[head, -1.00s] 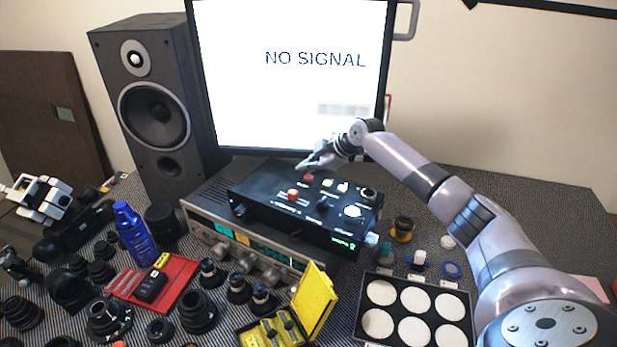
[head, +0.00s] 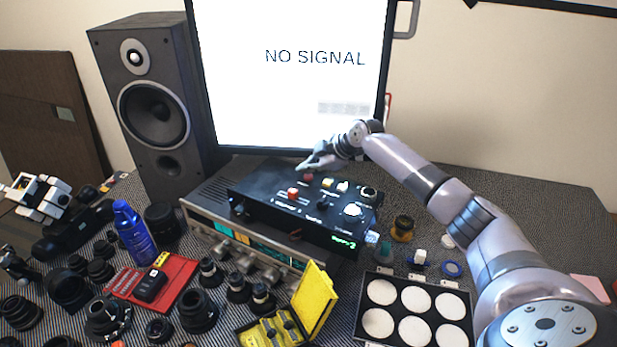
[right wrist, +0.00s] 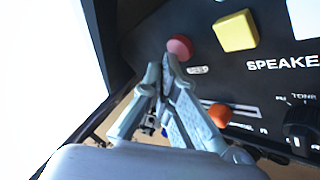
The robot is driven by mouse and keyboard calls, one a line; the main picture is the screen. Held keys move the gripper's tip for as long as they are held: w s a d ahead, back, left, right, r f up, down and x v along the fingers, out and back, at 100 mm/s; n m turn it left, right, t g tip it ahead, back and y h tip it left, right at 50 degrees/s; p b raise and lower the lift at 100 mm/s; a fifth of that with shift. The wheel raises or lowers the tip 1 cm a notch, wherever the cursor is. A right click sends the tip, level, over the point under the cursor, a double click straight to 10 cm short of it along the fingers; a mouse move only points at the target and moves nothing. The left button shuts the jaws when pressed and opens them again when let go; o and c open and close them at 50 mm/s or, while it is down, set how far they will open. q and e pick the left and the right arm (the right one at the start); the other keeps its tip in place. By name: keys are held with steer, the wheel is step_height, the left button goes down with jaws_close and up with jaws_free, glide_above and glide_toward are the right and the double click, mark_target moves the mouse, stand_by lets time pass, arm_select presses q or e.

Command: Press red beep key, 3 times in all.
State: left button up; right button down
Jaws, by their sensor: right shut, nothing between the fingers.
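The red key (head: 308,177) is a small round button at the back of the black control box (head: 262,211). It also shows in the right wrist view (right wrist: 180,46). My right gripper (head: 303,167) is shut and empty at the box's back edge. In the right wrist view its fingertips (right wrist: 165,66) are together just beside the red key; I cannot tell whether they touch it. A small green display (head: 344,243) glows on the box's front, too small to read surely. My left gripper is not clearly in view.
The monitor (head: 290,110) stands close behind the box. The box rests on a silver receiver (head: 205,238). A speaker (head: 155,105) stands left; lenses and trays crowd the front.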

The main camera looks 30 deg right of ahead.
mark_target(308, 177)
steer(key=shift+f+b, duration=0.3)
steer(key=shift+f, duration=0.25)
stand_by(0.6)
steer(key=shift+r, duration=0.1)
steer(key=shift+r+p, duration=0.6)
steer(key=shift+r, duration=0.2)
steer(key=shift+r+p, duration=1.85)
steer(key=shift+r, duration=0.7)
